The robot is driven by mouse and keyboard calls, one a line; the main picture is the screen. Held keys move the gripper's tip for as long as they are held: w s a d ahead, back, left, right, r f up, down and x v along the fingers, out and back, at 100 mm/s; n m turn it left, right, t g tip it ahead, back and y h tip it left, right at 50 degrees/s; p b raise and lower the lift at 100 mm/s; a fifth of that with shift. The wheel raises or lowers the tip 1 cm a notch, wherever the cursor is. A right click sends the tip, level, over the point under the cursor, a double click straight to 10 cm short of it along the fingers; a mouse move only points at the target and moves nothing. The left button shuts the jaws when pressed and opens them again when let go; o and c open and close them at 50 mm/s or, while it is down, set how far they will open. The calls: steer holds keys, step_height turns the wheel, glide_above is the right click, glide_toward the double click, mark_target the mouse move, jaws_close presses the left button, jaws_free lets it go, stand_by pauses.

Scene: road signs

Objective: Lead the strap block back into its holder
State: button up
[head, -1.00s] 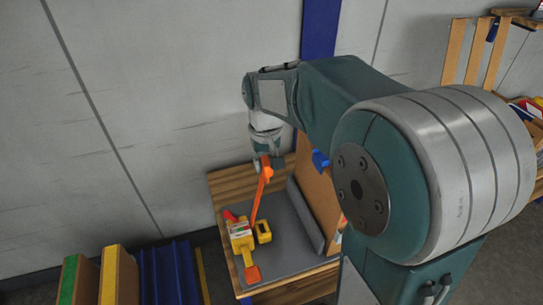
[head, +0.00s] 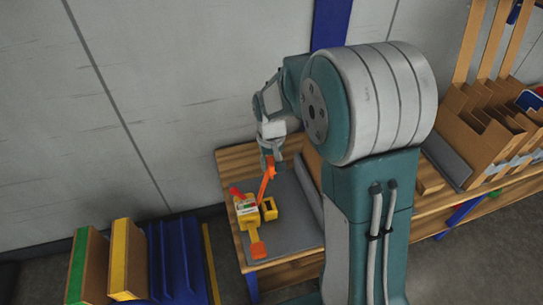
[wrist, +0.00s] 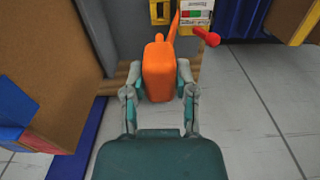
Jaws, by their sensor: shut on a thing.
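The orange strap block (wrist: 157,70) is between the two fingers of my gripper (wrist: 158,88) in the wrist view. In the head view my gripper (head: 270,157) is above the bench, with an orange strap (head: 266,189) running down from it. A yellow device (head: 247,211) with a white label and a red handle (head: 236,193) lies on the grey mat. A small yellow open frame (head: 268,209), which looks like the holder, stands beside it. The block is apart from this frame. An orange tab (head: 257,249) lies at the device's near end.
The grey mat (head: 290,237) covers the wooden bench top, with a grey padded ridge (head: 308,195) along its right. Blue racks (head: 172,262) and yellow-edged panels (head: 125,262) stand at the left. Wooden slots (head: 485,130) are at the right.

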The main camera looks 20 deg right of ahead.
steer(key=w+f, duration=0.1)
steer(key=f, duration=0.6)
steer(key=w+f, duration=0.1)
steer(key=f, duration=0.5)
steer(key=w+f, duration=0.1)
steer(key=f, duration=0.6)
steer(key=shift+w+f, duration=0.1)
steer(key=shift+f, duration=1.3)
steer(key=shift+f, duration=0.5)
steer(key=o, duration=1)
